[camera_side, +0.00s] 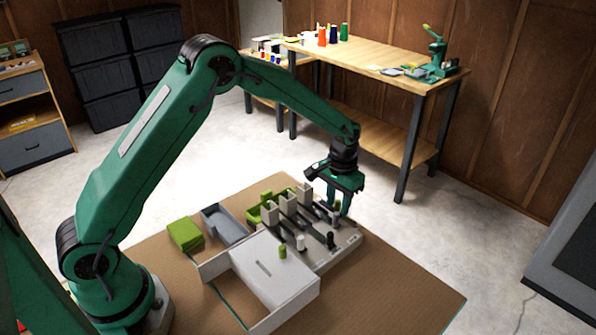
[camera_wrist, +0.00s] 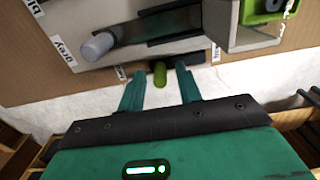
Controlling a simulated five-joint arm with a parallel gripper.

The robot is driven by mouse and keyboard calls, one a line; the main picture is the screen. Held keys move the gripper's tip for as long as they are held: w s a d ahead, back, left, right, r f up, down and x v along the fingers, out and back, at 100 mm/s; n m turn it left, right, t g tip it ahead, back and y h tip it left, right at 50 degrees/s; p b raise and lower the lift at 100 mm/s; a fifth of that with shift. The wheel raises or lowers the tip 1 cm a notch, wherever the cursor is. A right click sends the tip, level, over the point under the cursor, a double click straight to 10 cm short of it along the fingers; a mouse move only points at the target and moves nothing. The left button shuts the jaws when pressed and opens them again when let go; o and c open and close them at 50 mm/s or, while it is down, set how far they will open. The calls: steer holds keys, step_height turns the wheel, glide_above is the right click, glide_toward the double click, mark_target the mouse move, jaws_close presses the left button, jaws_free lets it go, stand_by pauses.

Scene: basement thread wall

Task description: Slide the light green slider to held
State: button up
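The slider board (camera_side: 345,252) lies on the brown mat and carries several dark slots with small knobs. In the wrist view a light green knob (camera_wrist: 160,74), which looks like the light green slider, stands at the end of a dark slot. My gripper (camera_wrist: 159,72) is open, with one teal finger on each side of this knob and a visible gap to both. In the side view my gripper (camera_side: 340,204) is low over the board's far right end, and the light green knob cannot be made out clearly there. A grey knob (camera_wrist: 97,46) stands beside a "grey" label.
Grey upright blocks (camera_side: 287,201) stand along the board's back. The mat's right front (camera_side: 405,295) is clear.

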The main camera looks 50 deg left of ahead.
steer(key=shift+c, duration=0.2)
jaws_close()
steer(key=shift+d, duration=1.55)
steer(key=shift+o, duration=0.4)
jaws_free()
steer(key=shift+r, duration=0.1)
steer(key=shift+r, duration=2.9)
